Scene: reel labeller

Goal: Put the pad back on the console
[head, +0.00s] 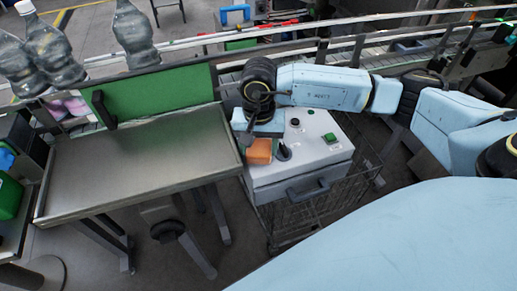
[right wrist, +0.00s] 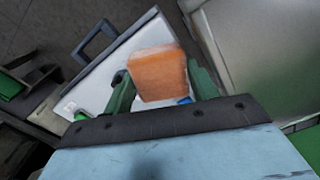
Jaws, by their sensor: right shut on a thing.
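The pad is an orange block (head: 260,151), seen in the head view at the left edge of the console top. My right gripper (head: 252,140) reaches down over it from the arm above. In the right wrist view the orange pad (right wrist: 160,72) sits between the two green fingers of my right gripper (right wrist: 162,90), which is shut on it. The console (head: 320,150) is a white box with a green button, a dark knob and a front handle. I cannot tell whether the pad touches the console top. My left gripper is not in view.
A bare steel table (head: 135,165) stands left of the console, with a green panel (head: 155,92) behind it. A conveyor with rails (head: 210,42) runs along the back. Large bottles (head: 135,32) stand at the back left. A wire cage (head: 325,205) is under the console.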

